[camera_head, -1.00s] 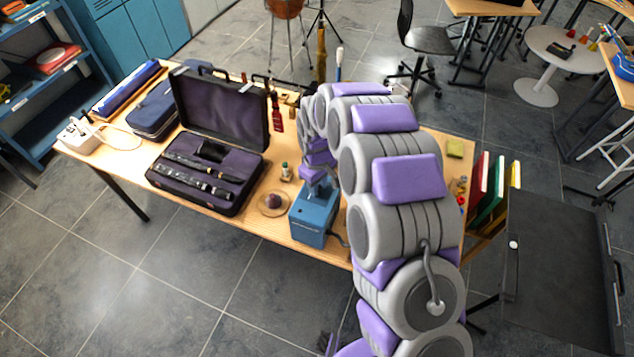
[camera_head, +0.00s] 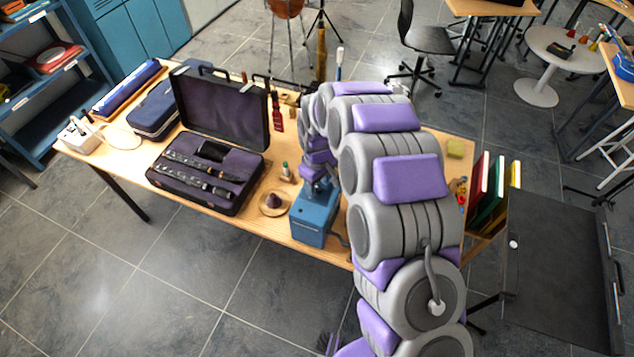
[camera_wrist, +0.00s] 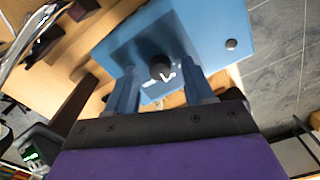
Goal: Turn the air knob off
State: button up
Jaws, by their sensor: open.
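A blue box-shaped unit (camera_head: 314,222) stands near the table's front edge, with my arm reaching over its top. In the wrist view the unit's blue face (camera_wrist: 215,25) fills the upper middle. A round black knob (camera_wrist: 160,68) with a white mark sits on that face. My gripper (camera_wrist: 163,85) is open, with one blue finger on each side of the knob; I cannot tell whether either finger touches it. In the head view my gripper (camera_head: 318,185) is just above the unit, its fingers hard to make out. A smaller dark button (camera_wrist: 231,44) is on the face's right side.
An open instrument case (camera_head: 205,190) with dark wind-instrument parts lies left of the unit. A small round stand (camera_head: 274,204) and a small bottle (camera_head: 285,172) sit between them. Red and green folders (camera_head: 487,188) stand at the table's right end.

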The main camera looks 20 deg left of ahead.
aim_at(318, 186)
notch_tip(318, 186, up, 17)
jog(key=p, duration=0.1)
jog(key=shift+p, duration=0.3)
dwell(0.4)
jog(key=s+d+r+m+b, duration=0.1)
jog(key=s+d+r+m, duration=0.3)
jog(key=d, duration=0.5)
jog(key=s+d+r+m+b, duration=0.1)
jog(key=s+d+r, duration=0.2)
jog(key=s+d, duration=0.5)
jog(key=s+d+f+m+g, duration=0.1)
jog(key=s+d+m, duration=0.2)
jog(key=s+d, duration=0.4)
jog(key=s+d+f+m+b, duration=0.1)
jog(key=s+d+m, duration=0.3)
jog(key=s, duration=1)
jog(key=d, duration=0.2)
jog(key=shift+s+d+m+g, duration=0.2)
jog(key=shift+d+m+g, duration=0.1)
jog(key=shift+d+g, duration=0.1)
jog(key=shift+a, duration=0.1)
